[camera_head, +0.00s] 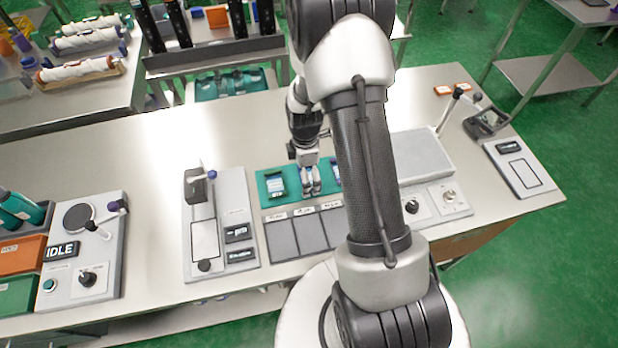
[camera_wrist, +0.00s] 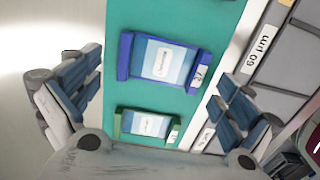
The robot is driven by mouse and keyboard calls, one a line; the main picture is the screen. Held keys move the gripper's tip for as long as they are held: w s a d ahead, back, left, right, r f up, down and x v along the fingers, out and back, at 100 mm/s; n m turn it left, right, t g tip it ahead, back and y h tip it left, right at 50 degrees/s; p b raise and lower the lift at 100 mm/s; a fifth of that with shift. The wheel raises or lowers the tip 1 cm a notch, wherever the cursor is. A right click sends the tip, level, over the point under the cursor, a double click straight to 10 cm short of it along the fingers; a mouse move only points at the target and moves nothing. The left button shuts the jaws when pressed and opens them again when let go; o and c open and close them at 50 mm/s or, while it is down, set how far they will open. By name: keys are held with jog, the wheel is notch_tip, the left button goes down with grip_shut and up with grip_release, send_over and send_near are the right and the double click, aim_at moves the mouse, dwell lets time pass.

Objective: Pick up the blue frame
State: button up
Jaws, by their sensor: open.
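The blue frame (camera_wrist: 125,57) lies flat on a teal mat (camera_wrist: 195,18) in the wrist view, with a pale label card inside it. A green frame (camera_wrist: 119,126) lies beside it, lower in that view. My gripper (camera_wrist: 160,78) is open and empty, its fingers spread either side of the mat with the frames between and beyond them. In the head view my gripper (camera_head: 311,184) is low over the mat (camera_head: 264,202) and hides its middle. A small frame (camera_head: 277,186) shows left of it; a blue edge (camera_head: 337,168) shows right, partly behind my arm.
Grey labelled panels (camera_head: 283,240) lie in front of the mat. A slide device (camera_head: 202,225) stands to the left, and a grey block (camera_head: 421,157) with a knob panel (camera_head: 448,197) to the right. Open tabletop (camera_head: 110,165) lies at the left back.

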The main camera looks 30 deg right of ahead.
jog(key=shift+r, duration=0.1)
jog(key=shift+c, duration=0.5)
jog(key=c, duration=1)
jog(key=shift+r, duration=0.1)
